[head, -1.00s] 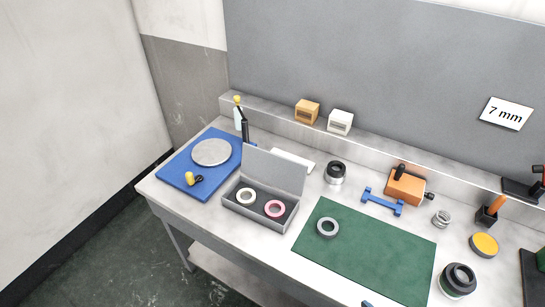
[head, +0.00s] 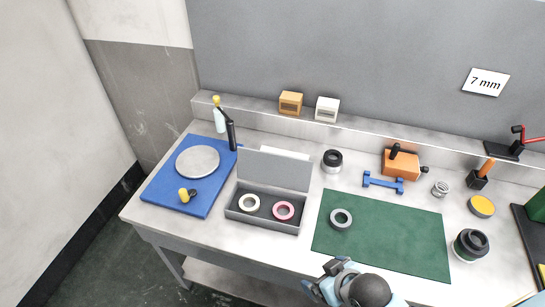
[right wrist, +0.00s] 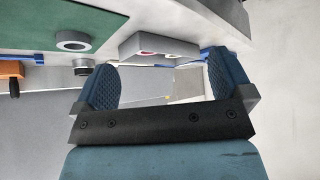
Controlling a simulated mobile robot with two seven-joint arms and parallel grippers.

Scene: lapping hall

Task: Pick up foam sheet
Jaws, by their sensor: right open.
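A thin white flat piece (head: 284,152) lies on the bench behind the raised lid of the grey box. It is mostly hidden by the lid, and I cannot tell for sure that it is the foam sheet. My right gripper (head: 325,278) is at the bottom of the head view, near the bench's front edge, below the green mat and well apart from the white piece. In the right wrist view its two blue padded fingers (right wrist: 162,86) are spread with nothing between them. My left gripper is not in view.
The open grey box (head: 262,222) holds a cream ring and a pink ring. A blue mat (head: 165,195) with a grey disc is at left. The green mat (head: 390,240) carries a grey ring (head: 341,218). An orange block (head: 400,163) and several small parts stand at right.

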